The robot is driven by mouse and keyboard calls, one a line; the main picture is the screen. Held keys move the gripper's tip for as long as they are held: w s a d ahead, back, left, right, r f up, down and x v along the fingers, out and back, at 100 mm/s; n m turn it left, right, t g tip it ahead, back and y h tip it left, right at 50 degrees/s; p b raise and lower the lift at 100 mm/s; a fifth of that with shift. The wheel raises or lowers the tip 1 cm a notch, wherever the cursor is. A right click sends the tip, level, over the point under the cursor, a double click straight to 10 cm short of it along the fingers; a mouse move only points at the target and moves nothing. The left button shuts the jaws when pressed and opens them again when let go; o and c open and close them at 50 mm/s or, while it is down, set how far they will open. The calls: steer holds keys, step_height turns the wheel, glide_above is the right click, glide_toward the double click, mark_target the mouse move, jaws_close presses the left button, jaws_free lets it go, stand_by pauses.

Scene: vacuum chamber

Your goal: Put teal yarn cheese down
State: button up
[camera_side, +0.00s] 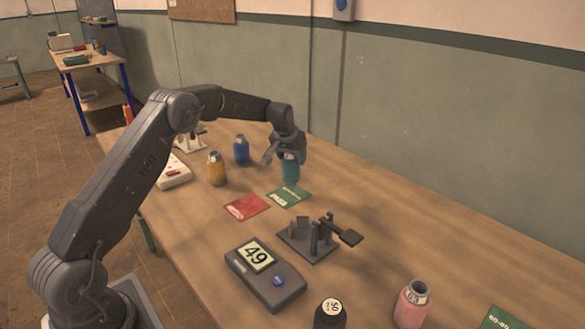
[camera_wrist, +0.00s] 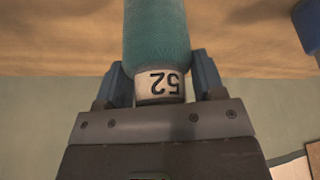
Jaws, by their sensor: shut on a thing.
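The teal yarn cheese (camera_side: 290,170) is a teal cylinder held upright over the wooden table, just behind the green card (camera_side: 289,196). My gripper (camera_side: 283,151) is shut on its top end from above. In the wrist view the teal yarn cheese (camera_wrist: 157,35) sits between the two fingers of my gripper (camera_wrist: 162,80), with a white band reading 52 at the gripped end. I cannot tell whether its base touches the table.
A red card (camera_side: 247,207) lies left of the green one. Yellow (camera_side: 216,169) and blue (camera_side: 241,150) bottles stand left. A dark bracketed stand (camera_side: 312,240), a 49 display box (camera_side: 265,275), black (camera_side: 330,315) and pink (camera_side: 411,304) bottles are nearer. Table right of the green card is clear.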

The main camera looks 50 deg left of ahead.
steer(key=shift+w+d+f, duration=0.1)
steer(key=shift+f, duration=1.95)
steer(key=shift+f, duration=0.15)
steer(key=o, duration=1)
steer(key=shift+o, duration=0.2)
